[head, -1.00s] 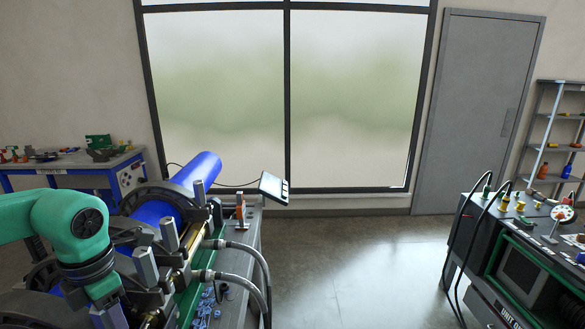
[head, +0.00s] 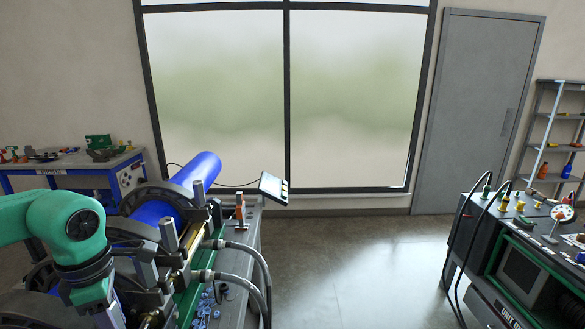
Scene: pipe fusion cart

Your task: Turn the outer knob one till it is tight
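The pipe fusion machine stands at the lower left in the head view, with a blue pipe (head: 197,172) held in its dark clamp rings. Several upright grey clamp posts, which look like the knobs, line its near side; one grey knob (head: 169,235) stands in the middle and another (head: 146,268) stands nearer. I cannot tell which is outer knob one. My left arm, green, reaches in from the left over the clamps. My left gripper (head: 110,315) points down at the bottom edge, partly cut off; its fingers and any contact are hidden. My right gripper is out of view.
Two hoses (head: 255,255) loop off the machine's right side. A small control panel (head: 273,187) stands behind it. A dark unit (head: 520,265) with cables is at the right. A blue workbench (head: 65,178) stands back left. The floor between is clear.

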